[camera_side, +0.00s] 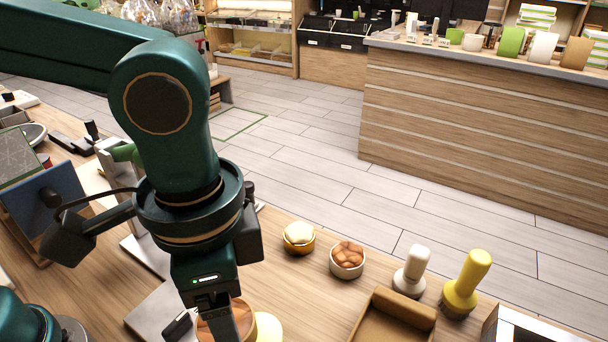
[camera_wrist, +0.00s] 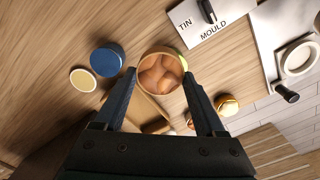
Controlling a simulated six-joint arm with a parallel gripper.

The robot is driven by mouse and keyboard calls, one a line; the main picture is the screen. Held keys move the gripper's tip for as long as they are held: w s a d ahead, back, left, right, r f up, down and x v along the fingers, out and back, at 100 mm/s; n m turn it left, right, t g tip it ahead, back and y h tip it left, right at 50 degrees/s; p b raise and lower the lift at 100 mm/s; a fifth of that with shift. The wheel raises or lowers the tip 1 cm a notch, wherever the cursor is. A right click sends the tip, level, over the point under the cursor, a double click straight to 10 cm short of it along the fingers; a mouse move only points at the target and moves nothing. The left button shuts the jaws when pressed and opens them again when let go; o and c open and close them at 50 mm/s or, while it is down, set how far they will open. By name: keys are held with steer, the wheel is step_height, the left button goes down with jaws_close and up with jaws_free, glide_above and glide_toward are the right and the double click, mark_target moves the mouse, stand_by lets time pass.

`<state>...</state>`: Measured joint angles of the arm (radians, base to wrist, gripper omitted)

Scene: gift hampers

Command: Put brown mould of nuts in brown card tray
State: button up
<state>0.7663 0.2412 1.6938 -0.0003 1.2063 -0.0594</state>
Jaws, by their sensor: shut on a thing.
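The brown mould of nuts (camera_wrist: 161,72) is a round tan cup filled with brown nuts, between my fingertips in the wrist view. My gripper (camera_wrist: 163,82) is shut on it. In the side view my gripper (camera_side: 222,322) points down at the lower edge, and part of the mould (camera_side: 207,331) shows behind its fingers. Whether the mould touches the table is hard to tell. The brown card tray (camera_side: 388,323) is an open box at the lower right of the side view, cut off by the frame and apart from my gripper.
A gold mould (camera_side: 299,238), a white bowl of nuts (camera_side: 347,260), a white-handled stamp (camera_side: 410,272) and a yellow one (camera_side: 466,284) stand between my gripper and the table's far edge. A blue round thing (camera_wrist: 108,60) and cream disc (camera_wrist: 83,80) lie left in the wrist view.

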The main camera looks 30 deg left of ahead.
steer(key=s, duration=0.1)
steer(key=s+f, duration=0.1)
steer(key=s, duration=0.1)
steer(key=shift+a+f+m, duration=0.15)
steer(key=shift+f+m, duration=0.1)
steer(key=shift+m, duration=0.05)
step_height(320, 180, down, 5)
steer(key=shift+s+f, duration=0.1)
steer(key=shift+f, duration=2.3)
steer(key=shift+f, duration=0.15)
steer(key=o, duration=1.4)
steer(key=shift+c, duration=0.2)
